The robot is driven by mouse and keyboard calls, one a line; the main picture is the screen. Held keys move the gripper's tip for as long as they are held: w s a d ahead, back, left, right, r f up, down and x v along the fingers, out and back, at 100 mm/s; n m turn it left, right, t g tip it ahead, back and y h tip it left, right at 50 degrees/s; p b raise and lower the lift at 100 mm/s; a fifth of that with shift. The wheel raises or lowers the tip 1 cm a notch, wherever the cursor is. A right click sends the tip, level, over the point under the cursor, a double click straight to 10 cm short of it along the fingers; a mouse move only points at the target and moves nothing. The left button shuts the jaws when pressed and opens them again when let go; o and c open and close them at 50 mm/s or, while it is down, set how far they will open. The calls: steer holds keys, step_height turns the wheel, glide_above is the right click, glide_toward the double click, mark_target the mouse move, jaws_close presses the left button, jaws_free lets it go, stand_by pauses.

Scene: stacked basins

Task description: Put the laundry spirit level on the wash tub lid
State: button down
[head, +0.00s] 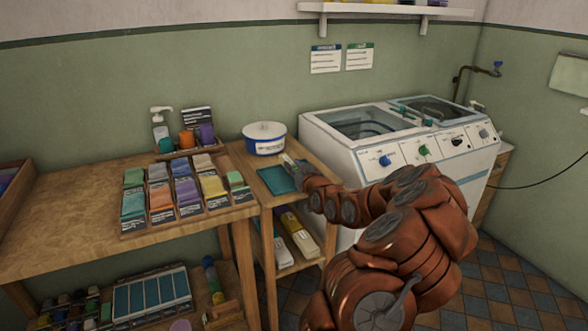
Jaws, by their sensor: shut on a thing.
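My gripper (301,172) is small in view, over the small side table between the wooden workbench and the washing machine. It is shut on a small pale and green bar, which looks like the laundry spirit level (288,160). The bar is tilted above a teal cloth or mat (275,181); the gap below it is hard to judge. My arm hides part of the fingers. The twin-tub washing machine (335,145) stands to the right. Its left wash tub lid (362,121) looks closed and see-through, with nothing visible on it.
The workbench (60,215) at left carries trays of folded coloured cloths (187,190) and a pump bottle (160,133). A teal item (398,112) lies between the machine's two lids.

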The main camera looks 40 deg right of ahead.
steer(key=shift+f, duration=0.25)
steer(key=shift+f+b, duration=0.3)
steer(key=c, duration=1.4)
jaws_free()
steer(key=o, duration=0.5)
steer(key=shift+c, duration=0.2)
steer(key=shift+r, duration=0.1)
